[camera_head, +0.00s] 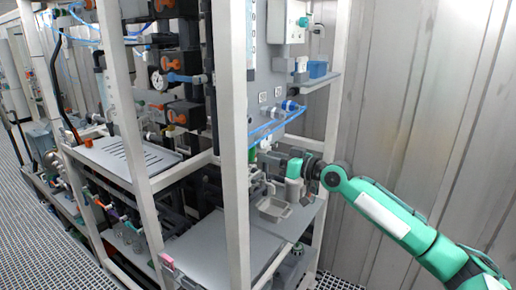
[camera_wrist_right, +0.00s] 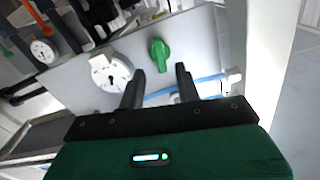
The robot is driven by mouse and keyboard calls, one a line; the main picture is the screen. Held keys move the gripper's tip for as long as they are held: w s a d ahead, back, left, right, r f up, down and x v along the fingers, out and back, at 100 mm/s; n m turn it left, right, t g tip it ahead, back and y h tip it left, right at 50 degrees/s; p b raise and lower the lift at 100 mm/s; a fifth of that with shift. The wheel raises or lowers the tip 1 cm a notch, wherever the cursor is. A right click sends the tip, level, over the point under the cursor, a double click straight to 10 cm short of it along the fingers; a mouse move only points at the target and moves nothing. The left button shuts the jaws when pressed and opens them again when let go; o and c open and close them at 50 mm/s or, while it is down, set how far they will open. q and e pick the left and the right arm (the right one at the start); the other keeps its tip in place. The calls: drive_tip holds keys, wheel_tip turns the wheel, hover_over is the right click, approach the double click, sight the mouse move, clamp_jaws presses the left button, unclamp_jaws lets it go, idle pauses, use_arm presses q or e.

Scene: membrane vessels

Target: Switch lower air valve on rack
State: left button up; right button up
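A green valve handle (camera_wrist_right: 160,53) sits on a grey panel (camera_wrist_right: 205,45) in the right wrist view. It appears just beyond my right gripper (camera_wrist_right: 160,72), in line with the gap between the fingertips. The two black fingers are apart with nothing between them, and I see no contact with the handle. In the head view my right gripper (camera_head: 268,159) reaches in from the right to the rack's panel, with a bit of green (camera_head: 252,154) by its tips. The fingers are small and partly hidden there. My left gripper is not in view.
A white round fitting (camera_wrist_right: 110,72) is left of the handle, and blue tubing (camera_wrist_right: 200,80) runs behind the right finger. A white rack post (camera_head: 233,130) stands left of my gripper. A grey tray (camera_head: 273,209) lies on the shelf below. A corrugated wall (camera_head: 410,90) is behind.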

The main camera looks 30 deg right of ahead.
sight(254, 153)
drive_tip(key=p+x, duration=0.1)
drive_tip(key=x, duration=0.2)
drive_tip(key=shift+r+p, duration=0.2)
drive_tip(key=shift+p, duration=0.15)
drive_tip(key=shift+p+x, duration=0.3)
drive_tip(key=shift+x, duration=0.55)
drive_tip(key=shift+f, duration=0.2)
drive_tip(key=c, duration=0.6)
